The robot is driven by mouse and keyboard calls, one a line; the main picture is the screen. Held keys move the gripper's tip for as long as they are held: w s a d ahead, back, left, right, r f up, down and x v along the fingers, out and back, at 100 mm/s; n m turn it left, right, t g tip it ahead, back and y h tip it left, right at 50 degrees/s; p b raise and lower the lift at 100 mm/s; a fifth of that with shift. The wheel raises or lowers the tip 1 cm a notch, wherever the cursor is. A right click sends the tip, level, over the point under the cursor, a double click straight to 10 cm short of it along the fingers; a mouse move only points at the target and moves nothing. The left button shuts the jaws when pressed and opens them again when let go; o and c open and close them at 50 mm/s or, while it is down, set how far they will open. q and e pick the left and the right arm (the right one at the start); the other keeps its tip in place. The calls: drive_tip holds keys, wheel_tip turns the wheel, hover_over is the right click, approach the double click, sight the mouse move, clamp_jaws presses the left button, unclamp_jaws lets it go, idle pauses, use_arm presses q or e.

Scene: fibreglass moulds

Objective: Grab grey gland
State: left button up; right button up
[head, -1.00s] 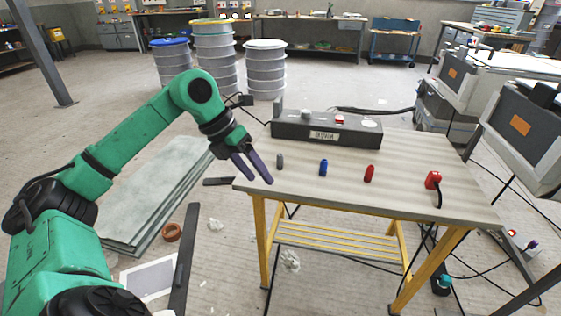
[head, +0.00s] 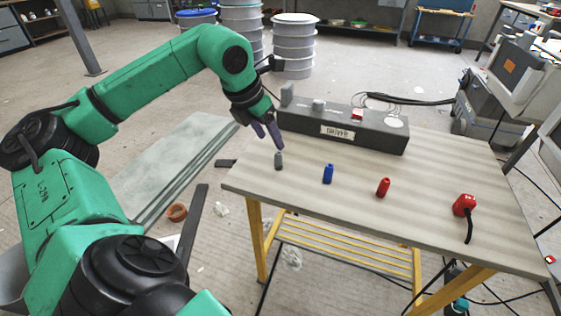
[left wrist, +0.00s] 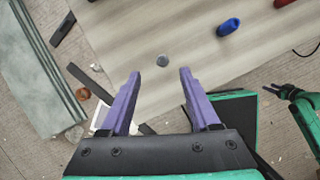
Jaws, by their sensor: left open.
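The grey gland (head: 278,161) stands upright at the left end of the wooden table, first in a row of small parts. My left gripper (head: 268,137) is just behind and above it in the head view, fingers pointing down. In the left wrist view the grey gland (left wrist: 162,60) shows from above, ahead of and between the two purple fingers (left wrist: 156,90). The fingers are apart and hold nothing. The right gripper (left wrist: 288,92) shows only as a dark hand on a green arm at the right edge of the left wrist view; its jaw state is unclear.
A blue gland (head: 328,173) and a red gland (head: 383,187) stand to the right on the table (head: 330,215). A red block with a black cable (head: 464,205) is further right. A long dark box (head: 345,130) lies along the back edge.

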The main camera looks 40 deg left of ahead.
sight(278, 153)
use_arm(q)
drive_tip(key=x, duration=0.8)
drive_tip(key=shift+d+b, duration=0.25)
drive_tip(key=shift+b, duration=0.05)
drive_tip(key=shift+r, duration=0.1)
clamp_jaws()
use_arm(e)
drive_tip(key=shift+w+a+r, duration=0.3)
drive_tip(key=shift+w+r, duration=0.2)
drive_tip(key=shift+r, duration=0.25)
